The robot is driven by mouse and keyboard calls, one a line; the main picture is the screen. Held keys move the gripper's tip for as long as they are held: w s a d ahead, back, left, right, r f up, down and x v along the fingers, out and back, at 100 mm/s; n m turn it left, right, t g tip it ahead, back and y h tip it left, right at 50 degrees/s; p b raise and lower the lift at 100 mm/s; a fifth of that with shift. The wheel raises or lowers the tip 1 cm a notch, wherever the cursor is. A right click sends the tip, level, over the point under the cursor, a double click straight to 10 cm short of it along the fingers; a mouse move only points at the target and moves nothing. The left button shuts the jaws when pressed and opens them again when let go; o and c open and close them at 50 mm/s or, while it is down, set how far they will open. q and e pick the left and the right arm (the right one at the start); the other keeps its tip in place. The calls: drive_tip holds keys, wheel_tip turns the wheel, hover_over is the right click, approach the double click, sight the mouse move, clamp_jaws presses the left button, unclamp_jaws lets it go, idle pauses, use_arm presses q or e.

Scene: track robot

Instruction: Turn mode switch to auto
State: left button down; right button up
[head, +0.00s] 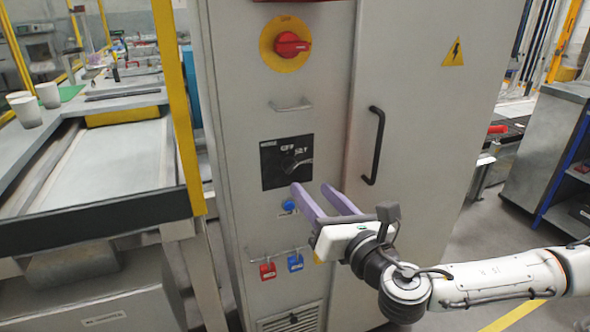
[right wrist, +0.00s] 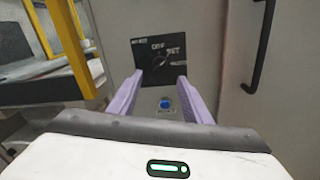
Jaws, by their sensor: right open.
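The mode switch is a dark knob on a black square plate (head: 274,180) with white lettering, on the front of a grey cabinet (head: 235,90). The plate also shows in the right wrist view (right wrist: 145,60), with the knob (right wrist: 160,60) near its middle. The lettering is too small to read surely, so I cannot tell the knob's setting. My right gripper (head: 311,187) is open and empty, its two purple fingers pointing at the cabinet just below and right of the knob. In the right wrist view the fingertips frame the plate's lower edge. My left gripper is not in view.
A blue button (head: 289,206) sits just below the plate. Above are a metal handle (head: 291,105) and a red rotary switch (head: 290,44). A black door handle (head: 374,145) sticks out at right. Red (head: 267,270) and blue padlocks hang below. A yellow post (head: 178,110) stands at left.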

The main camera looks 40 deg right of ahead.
sight(293, 170)
drive_tip(key=w, duration=0.2)
drive_tip(key=w+d, duration=0.1)
drive_tip(key=w, duration=0.2)
drive_tip(key=w+p, duration=0.1)
drive_tip(key=w, duration=0.2)
drive_tip(key=shift+w+d, duration=0.2)
drive_tip(key=shift+d, duration=0.05)
drive_tip(key=shift+w+d+f, duration=0.1)
drive_tip(key=shift+w, duration=0.5)
drive_tip(key=c, duration=1)
drive_tip(key=shift+c, duration=0.2)
